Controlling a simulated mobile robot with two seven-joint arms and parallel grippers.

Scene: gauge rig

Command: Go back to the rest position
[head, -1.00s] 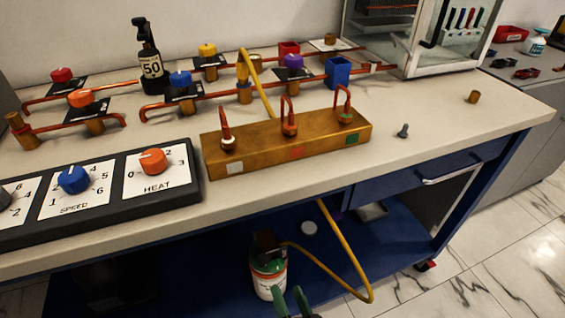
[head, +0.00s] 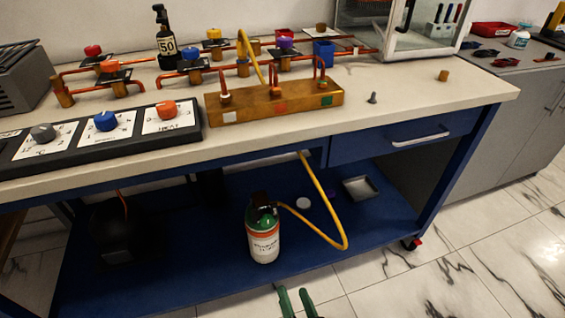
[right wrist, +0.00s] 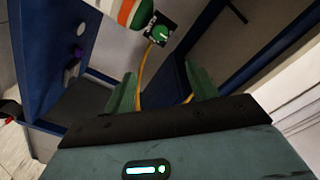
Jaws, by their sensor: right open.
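My right gripper (head: 296,303) shows at the bottom edge of the head view, in front of the bench. Its two green fingers are apart with nothing between them. In the right wrist view the open fingers (right wrist: 162,92) point toward the lower shelf. The gas bottle (head: 262,230), green on top with an orange and white label, stands upright on the blue lower shelf (head: 180,270), beyond and apart from the gripper. The bottle's valve with a green knob (right wrist: 160,33) shows at the top of the wrist view. My left gripper is not in view.
The bench (head: 400,107) holds a brass manifold (head: 275,103), a dial panel (head: 100,134) and pipes with coloured valves. A yellow hose (head: 325,205) loops out from the bottle. A drawer handle (head: 420,138) juts from the bench front. The marble floor (head: 470,260) at right is clear.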

